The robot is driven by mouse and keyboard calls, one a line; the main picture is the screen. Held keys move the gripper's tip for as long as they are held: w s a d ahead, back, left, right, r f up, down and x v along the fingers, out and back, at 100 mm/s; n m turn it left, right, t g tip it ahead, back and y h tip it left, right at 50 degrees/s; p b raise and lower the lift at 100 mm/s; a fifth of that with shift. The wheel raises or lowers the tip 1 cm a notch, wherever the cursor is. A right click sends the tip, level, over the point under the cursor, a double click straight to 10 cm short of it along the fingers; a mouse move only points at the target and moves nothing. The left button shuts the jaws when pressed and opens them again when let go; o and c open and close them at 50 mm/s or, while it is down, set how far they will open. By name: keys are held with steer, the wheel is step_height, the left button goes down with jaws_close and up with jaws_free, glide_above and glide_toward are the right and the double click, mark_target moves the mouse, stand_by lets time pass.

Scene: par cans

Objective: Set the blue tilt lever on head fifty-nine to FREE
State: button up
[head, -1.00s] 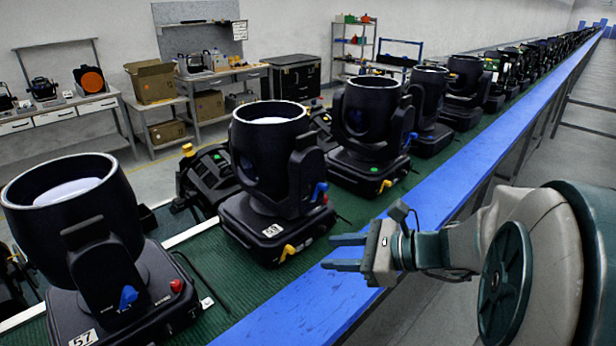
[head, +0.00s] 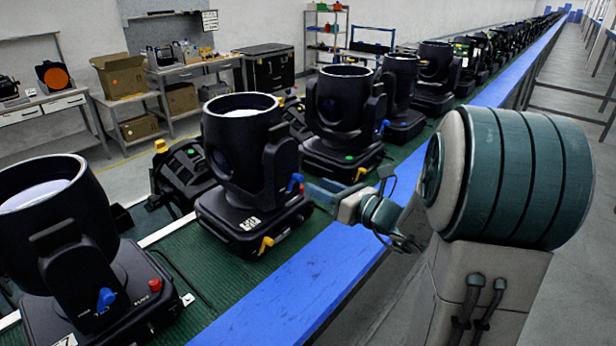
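The second moving head (head: 240,165) from the front stands upright on the green belt. Its small white label (head: 250,223) looks like 59 but is hard to read. A yellow lever (head: 266,245) sits on the base's front. My gripper (head: 316,193) is just right of the blue lever, close to the base's right side. Its fingers are small and foreshortened, so their gap and any contact with the lever are unclear.
A nearer head (head: 70,240) with its own blue lever (head: 106,298) stands at lower left. Another head (head: 342,120) stands behind my gripper. The blue rail (head: 290,290) runs along the belt (head: 190,255). Workbenches stand along the back wall.

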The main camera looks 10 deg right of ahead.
mark_target(302, 179)
steer(key=shift+p+x, duration=0.35)
steer(key=shift+x, duration=2.05)
jaws_close()
